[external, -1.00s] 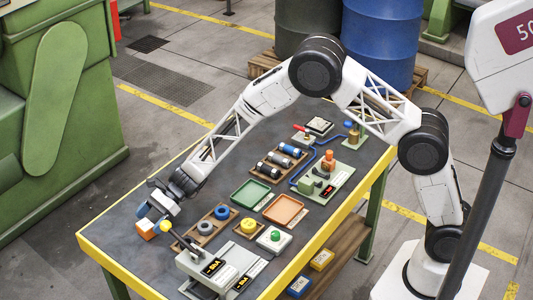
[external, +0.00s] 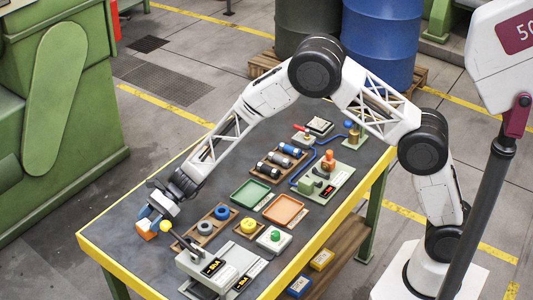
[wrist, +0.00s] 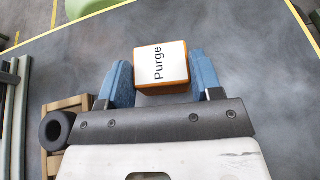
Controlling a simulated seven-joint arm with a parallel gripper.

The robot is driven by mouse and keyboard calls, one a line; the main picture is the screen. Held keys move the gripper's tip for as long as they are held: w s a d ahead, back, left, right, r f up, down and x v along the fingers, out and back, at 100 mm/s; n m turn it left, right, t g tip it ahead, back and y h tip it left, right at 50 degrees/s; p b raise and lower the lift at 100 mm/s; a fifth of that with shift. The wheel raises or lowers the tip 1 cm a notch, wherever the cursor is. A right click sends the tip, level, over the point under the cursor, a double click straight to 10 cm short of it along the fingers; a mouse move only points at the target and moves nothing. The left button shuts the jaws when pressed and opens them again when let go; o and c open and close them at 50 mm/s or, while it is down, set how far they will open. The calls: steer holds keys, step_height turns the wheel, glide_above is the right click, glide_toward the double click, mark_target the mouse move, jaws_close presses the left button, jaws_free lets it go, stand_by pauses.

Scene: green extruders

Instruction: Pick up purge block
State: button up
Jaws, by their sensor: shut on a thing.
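The purge block (wrist: 162,66) is an orange block with a white top face reading "Purge". In the wrist view it sits between the two blue fingers of my gripper (wrist: 162,80), which are shut on its sides. In the external view the block (external: 147,230) is at the left part of the dark table, at my gripper (external: 151,222). I cannot tell for sure whether it touches the tabletop.
A wooden tray (external: 204,238) with blue and grey rings is just right of my gripper. A grey lever device (external: 200,268) stands in front of it. Green (external: 250,183) and orange (external: 298,208) trays lie further right. The table's left end is clear.

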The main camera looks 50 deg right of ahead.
mark_target(148, 222)
steer(key=shift+r, duration=0.15)
steer(key=shift+r, duration=1.45)
steer(key=shift+s+d+r, duration=0.15)
steer(key=shift+s+r, duration=0.05)
steer(key=shift+s, duration=0.05)
steer(key=s+d, duration=0.2)
steer(key=s, duration=0.2)
steer(key=s+d+r, duration=0.1)
steer(key=s+d, duration=0.1)
steer(key=s, duration=0.3)
steer(key=s+d, duration=0.3)
steer(key=s, duration=0.1)
steer(key=shift+s+r, duration=0.25)
steer(key=shift+s, duration=0.05)
